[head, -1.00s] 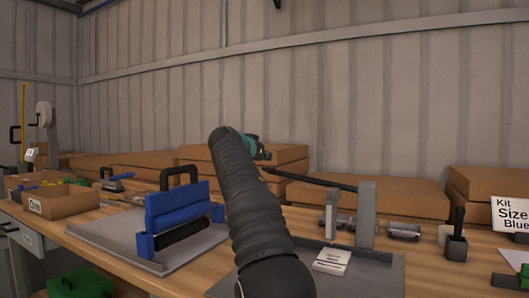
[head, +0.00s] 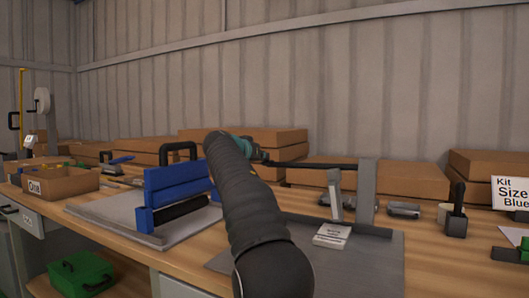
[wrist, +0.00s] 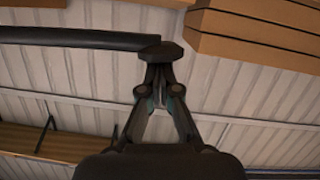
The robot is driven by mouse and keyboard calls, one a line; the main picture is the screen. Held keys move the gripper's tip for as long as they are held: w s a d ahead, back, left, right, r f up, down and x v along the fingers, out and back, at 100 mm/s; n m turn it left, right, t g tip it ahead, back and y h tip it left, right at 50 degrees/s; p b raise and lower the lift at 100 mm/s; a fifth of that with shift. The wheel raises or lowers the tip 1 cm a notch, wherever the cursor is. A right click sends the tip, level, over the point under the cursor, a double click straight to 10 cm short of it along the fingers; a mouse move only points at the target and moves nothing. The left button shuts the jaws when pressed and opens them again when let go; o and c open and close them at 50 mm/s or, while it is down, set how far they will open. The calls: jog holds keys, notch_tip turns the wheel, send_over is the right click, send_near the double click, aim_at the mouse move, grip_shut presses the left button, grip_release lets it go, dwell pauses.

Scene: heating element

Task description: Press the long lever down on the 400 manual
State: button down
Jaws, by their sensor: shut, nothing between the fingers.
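The long dark lever (head: 310,165) runs left from the grey upright post (head: 366,192) of the press on the grey base plate (head: 375,262). It lies nearly level, its free left end slightly higher. My gripper (head: 258,154) is at that free end, partly hidden behind my own arm. In the wrist view the lever (wrist: 75,37) comes in from the left and ends at the closed fingertips (wrist: 158,75), by a dark knob-like piece (wrist: 158,52). The fingers are shut with nothing between them. Whether they touch the lever is hard to tell.
A white labelled block (head: 332,236) sits on the plate; its text is unreadable. A blue press (head: 178,190) stands to the left of my arm. Cardboard boxes (head: 250,143) line the back. A black-handled tool (head: 457,215) stands at right.

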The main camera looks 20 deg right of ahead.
jog(key=shift+n+g, duration=0.3)
jog(key=shift+n, duration=0.4)
notch_tip(320, 180, down, 6)
jog(key=shift+r+b, duration=0.25)
jog(key=shift+b, duration=0.8)
jog(key=shift+f, duration=0.1)
jog(key=s+a+r+p, duration=0.2)
jog(key=s+a+r, duration=0.2)
jog(key=a+r, duration=0.4)
jog(key=shift+s+a+h, duration=0.3)
jog(key=shift+s+a, duration=0.1)
jog(key=shift+a, duration=0.05)
